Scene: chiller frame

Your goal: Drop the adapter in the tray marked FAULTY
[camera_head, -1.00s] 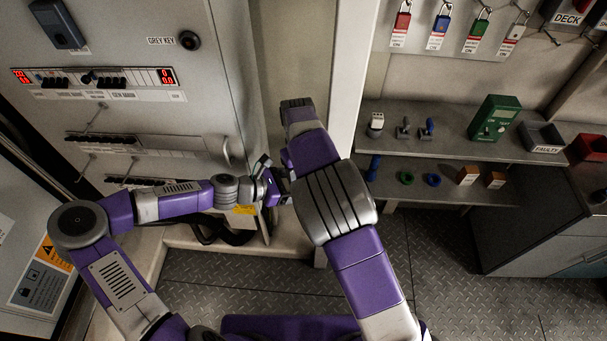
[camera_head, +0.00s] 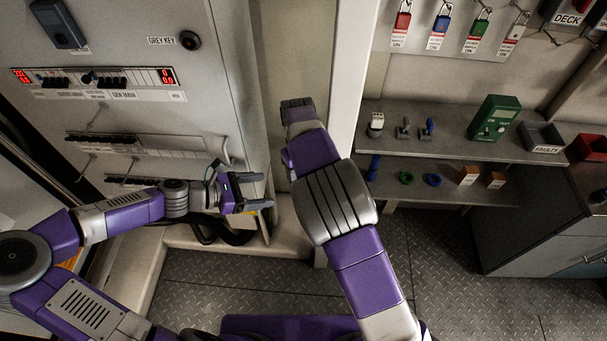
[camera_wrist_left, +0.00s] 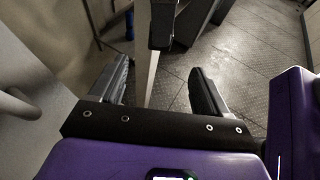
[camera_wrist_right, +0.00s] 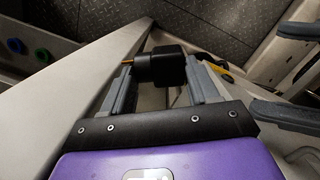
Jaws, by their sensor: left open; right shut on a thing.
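The adapter (camera_wrist_right: 172,68) is a black blocky piece with a rounded end and a thin brass-coloured tip. My right gripper (camera_wrist_right: 160,70) is shut on it in the right wrist view. In the head view my right arm hides that gripper and the adapter. My left gripper (camera_head: 264,191) is open and empty, left of my right arm, in front of the grey cabinet. Its spread fingers also show in the left wrist view (camera_wrist_left: 160,78). The dark grey tray marked FAULTY (camera_head: 546,149) stands at the right end of the upper shelf.
A green box (camera_head: 494,118) stands left of the tray, and a red tray (camera_head: 592,147) stands to its right. Several small parts sit on both shelves. A pale upright post (camera_head: 350,80) separates the cabinet (camera_head: 215,70) from the shelves. Patterned floor (camera_head: 440,265) lies open below.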

